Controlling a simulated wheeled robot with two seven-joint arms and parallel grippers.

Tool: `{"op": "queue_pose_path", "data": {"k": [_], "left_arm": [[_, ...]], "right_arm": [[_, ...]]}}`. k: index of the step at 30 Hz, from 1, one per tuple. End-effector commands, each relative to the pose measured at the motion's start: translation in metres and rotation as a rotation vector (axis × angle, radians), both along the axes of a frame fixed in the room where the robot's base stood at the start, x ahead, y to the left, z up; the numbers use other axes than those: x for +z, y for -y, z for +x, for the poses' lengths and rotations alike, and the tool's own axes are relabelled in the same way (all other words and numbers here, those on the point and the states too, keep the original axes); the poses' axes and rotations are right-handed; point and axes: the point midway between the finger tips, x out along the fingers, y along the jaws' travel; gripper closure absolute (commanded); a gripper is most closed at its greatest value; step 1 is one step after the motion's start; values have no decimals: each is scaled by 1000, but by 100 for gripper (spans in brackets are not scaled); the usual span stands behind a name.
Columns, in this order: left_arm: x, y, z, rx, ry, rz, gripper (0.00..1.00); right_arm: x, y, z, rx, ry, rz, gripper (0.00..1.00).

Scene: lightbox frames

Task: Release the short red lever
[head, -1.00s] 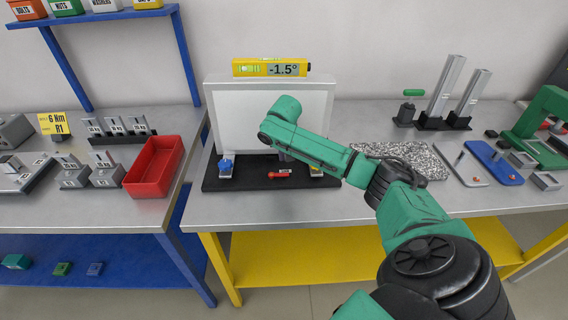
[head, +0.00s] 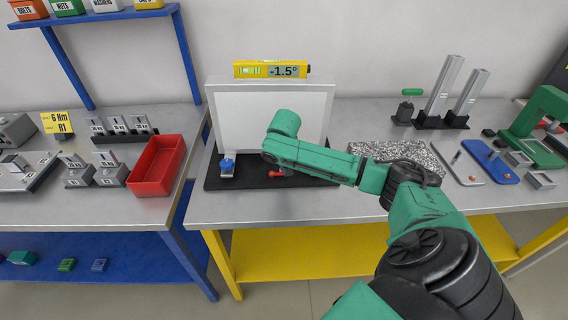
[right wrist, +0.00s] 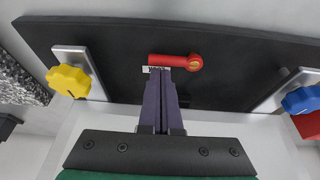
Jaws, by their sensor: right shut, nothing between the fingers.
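The short red lever (right wrist: 178,62) lies across a black base board (right wrist: 225,85) in the right wrist view, its round pivot end to the right. A small white label beside it is partly covered by my fingertips. My right gripper (right wrist: 160,76) is shut and empty, its fingertips just at the lever's free end; I cannot tell whether they touch it. In the head view the lever (head: 275,173) shows only partly below my right forearm, and the right gripper is hidden behind it. My left gripper is not in view.
A yellow knob (right wrist: 68,80) and a blue knob (right wrist: 302,99) on metal plates flank the lever. A white panel (head: 240,120) with a yellow level (head: 272,69) reading -1.5° stands behind. A red tray (head: 156,166) is left; a speckled slab (head: 400,155) is right.

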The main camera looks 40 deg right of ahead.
Motion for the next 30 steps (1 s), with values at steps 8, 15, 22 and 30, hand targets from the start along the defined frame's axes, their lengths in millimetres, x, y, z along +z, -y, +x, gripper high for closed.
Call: {"op": "queue_pose_path", "data": {"k": [8,15,22,30], "left_arm": [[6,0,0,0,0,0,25],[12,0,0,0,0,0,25],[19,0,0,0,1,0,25],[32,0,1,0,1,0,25]], "right_arm": [[1,0,0,-39,0,1,100],[1,0,0,-83,-1,1,100],[1,0,0,-132,-1,2,100],[2,0,0,-226,-3,4,100]]}}
